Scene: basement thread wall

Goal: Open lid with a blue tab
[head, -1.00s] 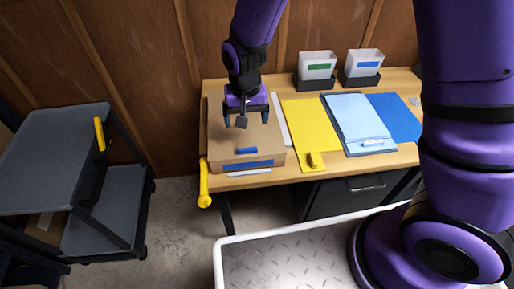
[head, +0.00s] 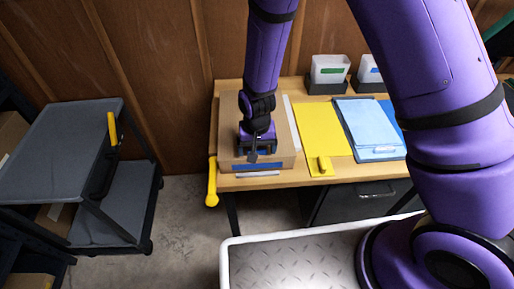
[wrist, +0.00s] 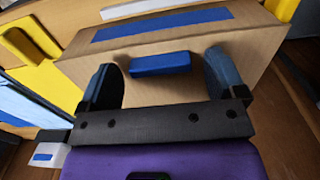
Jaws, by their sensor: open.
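A brown cardboard box (head: 283,140) sits at the left end of the wooden table, its lid closed. A blue strip (head: 259,166) runs along its front face and also shows in the wrist view (wrist: 161,23). The blue tab (wrist: 160,64) stands on the lid near the front edge; in the head view my gripper hides it. My gripper (head: 256,152) is over the front part of the lid. In the wrist view my gripper (wrist: 165,78) is open, with one finger on each side of the tab and a gap to each.
A yellow folder (head: 318,122) and a light blue clipboard (head: 368,127) lie right of the box. White bins (head: 329,69) stand at the back. A yellow handle (head: 212,182) sticks out at the table's left edge. A grey cart (head: 65,137) stands at the left.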

